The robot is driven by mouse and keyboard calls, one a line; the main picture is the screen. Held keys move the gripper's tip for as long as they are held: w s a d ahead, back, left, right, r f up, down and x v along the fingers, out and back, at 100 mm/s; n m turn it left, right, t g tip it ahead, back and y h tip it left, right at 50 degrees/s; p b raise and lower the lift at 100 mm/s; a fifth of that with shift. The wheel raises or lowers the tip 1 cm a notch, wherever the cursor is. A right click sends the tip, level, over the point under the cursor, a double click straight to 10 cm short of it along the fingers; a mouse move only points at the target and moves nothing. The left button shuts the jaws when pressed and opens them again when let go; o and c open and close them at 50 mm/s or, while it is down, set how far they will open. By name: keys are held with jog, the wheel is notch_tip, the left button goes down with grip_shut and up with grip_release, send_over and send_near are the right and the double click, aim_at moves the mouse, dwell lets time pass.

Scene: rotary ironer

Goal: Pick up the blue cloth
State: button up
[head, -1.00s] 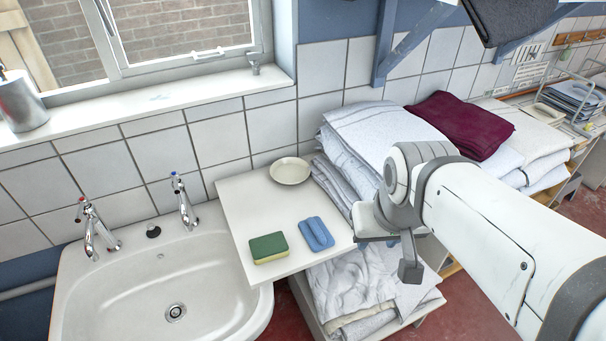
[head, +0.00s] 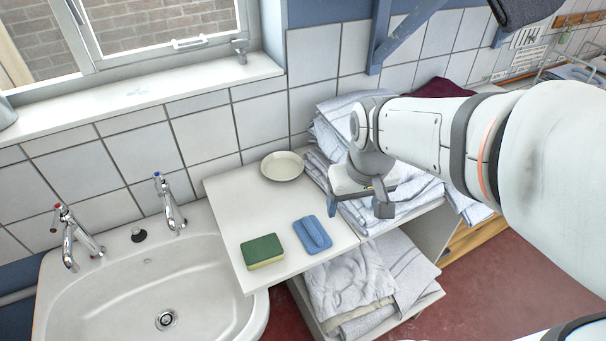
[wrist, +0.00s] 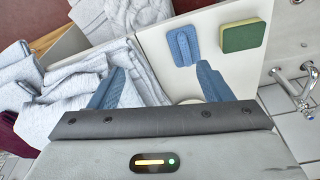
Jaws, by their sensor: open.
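The blue cloth (head: 312,234) lies folded on the white board beside the sink, right of a green and yellow sponge (head: 264,251). In the wrist view the cloth (wrist: 183,46) is beyond the fingertips, apart from them. My gripper (head: 356,205) is above the right edge of the board, to the right of the cloth and higher than it. Its two blue fingers (wrist: 160,78) are spread wide with nothing between them.
A pale dish (head: 282,166) sits at the back of the board (head: 235,200). A white sink (head: 95,290) with two taps is at left. Folded towels (head: 335,120) are stacked at right, near my gripper, and more linen (head: 345,278) lies on a lower shelf.

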aim_at(312, 227)
jog(key=o, duration=0.3)
jog(key=w+a+f+n, duration=0.1)
jog(key=w+a+f, duration=0.1)
jog(key=w+f, duration=0.1)
jog(key=w+a+f+n+g+b, duration=0.1)
jog(key=w+a+f, duration=0.1)
jog(key=f, duration=0.3)
jog(key=w+a+f+g+b, duration=0.1)
jog(key=w+a+f, duration=0.1)
jog(key=w+f, duration=0.2)
jog(key=shift+a+n, duration=0.1)
jog(key=shift+n, duration=0.3)
jog(key=shift+o, duration=0.2)
jog(key=shift+a+f+p, duration=0.15)
jog(key=shift+f+p, duration=0.15)
jog(key=shift+f, duration=1.7)
jog(key=shift+a+f+p, duration=0.15)
jog(key=shift+f+p, duration=0.1)
jog(key=shift+f, duration=1.75)
